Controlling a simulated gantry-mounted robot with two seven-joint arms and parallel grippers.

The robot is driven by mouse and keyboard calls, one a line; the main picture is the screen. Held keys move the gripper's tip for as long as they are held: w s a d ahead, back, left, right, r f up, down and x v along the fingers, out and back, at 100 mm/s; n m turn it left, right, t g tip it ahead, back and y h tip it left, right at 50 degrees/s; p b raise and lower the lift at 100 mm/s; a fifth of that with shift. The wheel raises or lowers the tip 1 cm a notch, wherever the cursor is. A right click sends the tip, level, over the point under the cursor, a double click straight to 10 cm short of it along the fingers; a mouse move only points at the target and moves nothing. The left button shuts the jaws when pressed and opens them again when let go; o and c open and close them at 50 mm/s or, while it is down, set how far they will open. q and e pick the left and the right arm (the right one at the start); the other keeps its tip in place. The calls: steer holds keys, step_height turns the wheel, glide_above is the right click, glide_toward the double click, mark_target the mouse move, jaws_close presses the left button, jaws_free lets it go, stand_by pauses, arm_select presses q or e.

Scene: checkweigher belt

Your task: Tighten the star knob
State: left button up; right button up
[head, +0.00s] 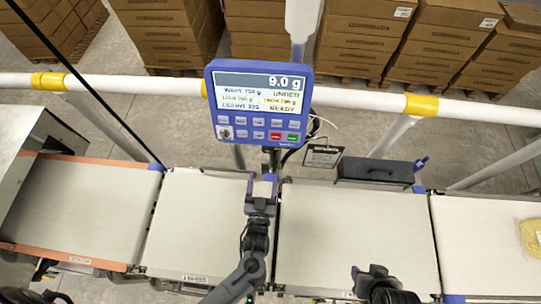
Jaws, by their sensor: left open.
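My left gripper (263,182) reaches up from the bottom centre over the gap between two belts, just below the display's post. It is open, with its fingertips close to a small bracket at the foot of the post. I cannot make out a star knob for certain; the gripper covers part of this spot. A second dark gripper, my right one (378,276), is at the bottom over the right-middle belt. Its jaws are too small and dark to read.
A blue display (262,107) reading 9.0 g and UNDER stands behind the belts. A dark box (376,172) and a blue fitting (420,164) sit at the back right. A yellow pack (531,238) lies on the far-right belt. A white rail (360,97) runs behind.

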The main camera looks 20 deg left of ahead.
mark_target(268, 152)
arm_select(q)
steer(key=x, duration=0.9)
steer(key=shift+w+d+p, duration=0.15)
steer(key=shift+w+p, duration=0.05)
steer(key=shift+p, duration=0.1)
steer(key=shift+w, duration=0.6)
arm_select(e)
steer(key=shift+d+r, duration=0.4)
arm_select(q)
steer(key=c, duration=1)
steer(key=shift+c, duration=0.2)
arm_select(e)
steer(key=shift+a, duration=0.1)
